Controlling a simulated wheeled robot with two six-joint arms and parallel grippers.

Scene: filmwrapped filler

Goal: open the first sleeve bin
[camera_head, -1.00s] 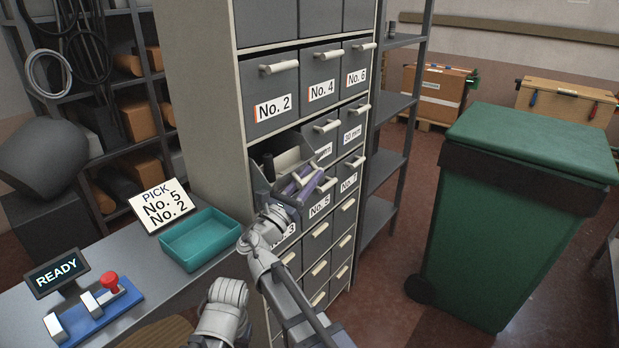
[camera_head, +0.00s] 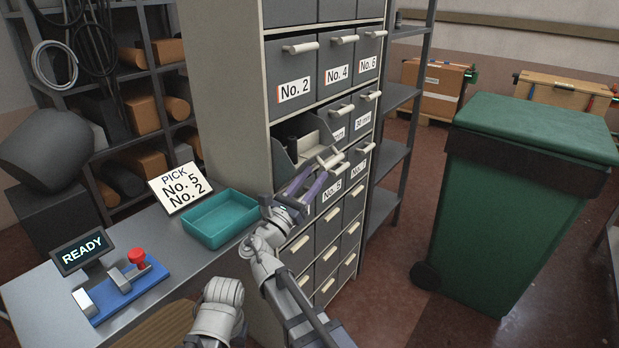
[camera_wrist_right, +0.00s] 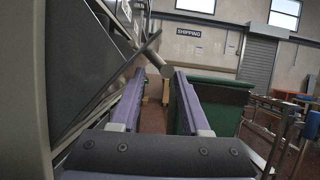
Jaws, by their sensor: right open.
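One bin (camera_head: 284,165) in the second visible row of the cabinet, below No. 2, is pulled out. Its top is open and dark contents show inside. Its front label is hidden by my gripper. My right gripper (camera_head: 314,178) is at the front of this bin, with its purple fingers apart near the pale bar handle (camera_head: 331,160). In the right wrist view a grey bar (camera_wrist_right: 154,58) lies just beyond and between the open fingers (camera_wrist_right: 160,75). I cannot tell whether they touch it. My left gripper is not in view.
The cabinet (camera_head: 222,90) holds labelled bins, including No. 2 (camera_head: 293,90) and No. 4 (camera_head: 338,74). A sign (camera_head: 180,187) reads "PICK No. 5 No. 2". A teal tray (camera_head: 222,240) is on the bench left of my arm. A green wheeled bin (camera_head: 505,215) stands right, with open floor before it.

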